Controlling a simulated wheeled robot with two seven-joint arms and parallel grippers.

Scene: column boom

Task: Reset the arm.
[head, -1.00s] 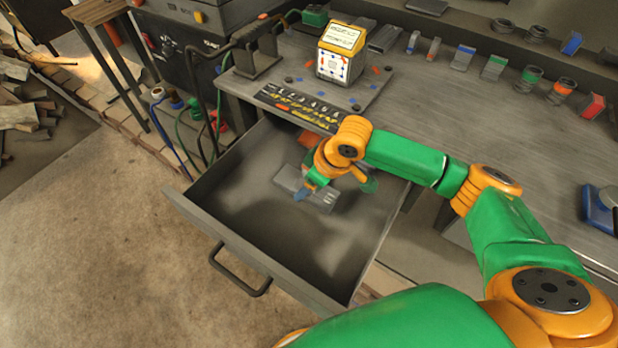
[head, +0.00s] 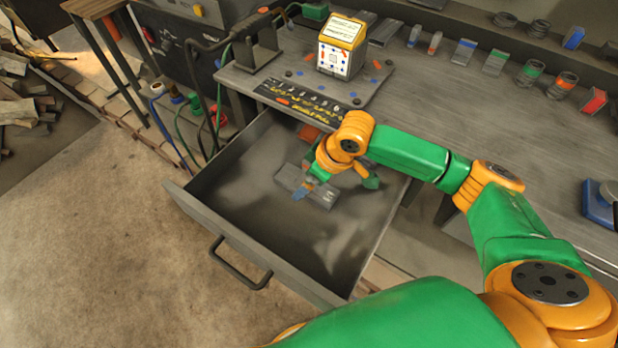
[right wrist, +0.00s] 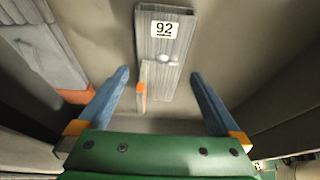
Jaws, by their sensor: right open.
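My right arm comes in from the right in the head view and reaches over the open drawer (head: 240,205). Its right gripper (head: 303,190) points down into the drawer, above a grey ribbed block (head: 321,196). In the right wrist view the gripper (right wrist: 160,74) is open, its two blue fingers spread wide with nothing held. The grey block (right wrist: 165,65), labelled 92, lies ahead between and beyond the fingertips. I cannot tell the exact gap. A small grey and orange piece (right wrist: 142,88) shows beside the block's lower left. My left gripper is not in view.
The drawer's walls surround the gripper, and its front has a dark handle (head: 238,265). The workbench (head: 440,110) above holds a yellow-topped white box (head: 341,50) and a row of small parts. Another grey piece (right wrist: 45,50) lies left in the right wrist view. Floor in front is clear.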

